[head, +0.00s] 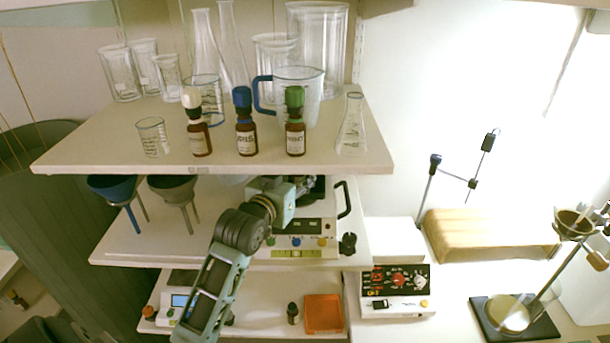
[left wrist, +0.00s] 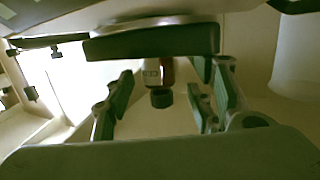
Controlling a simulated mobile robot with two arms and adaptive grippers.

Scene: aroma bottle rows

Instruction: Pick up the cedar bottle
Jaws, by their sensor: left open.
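In the head view, small brown bottles stand upright on the top shelf: one with a white cap (head: 198,122), one with a blue cap (head: 245,122) and one with a green cap (head: 295,122). Their labels are too small to read surely, so I cannot tell which is cedar. My left gripper (head: 300,190) is at the middle shelf, below the top shelf's front edge, its fingertips partly hidden. In the left wrist view, my left gripper (left wrist: 163,98) is open. A dark-capped bottle (left wrist: 152,72) with a pale label appears inverted beyond the spread fingers, not gripped.
Glass beakers and flasks crowd the top shelf (head: 100,150). Funnels (head: 173,190) and an instrument (head: 295,240) occupy the middle shelf. A small dark-capped bottle (head: 293,313) stands beside an orange tray (head: 324,313) on the lower shelf. A wooden block (head: 490,238) lies right.

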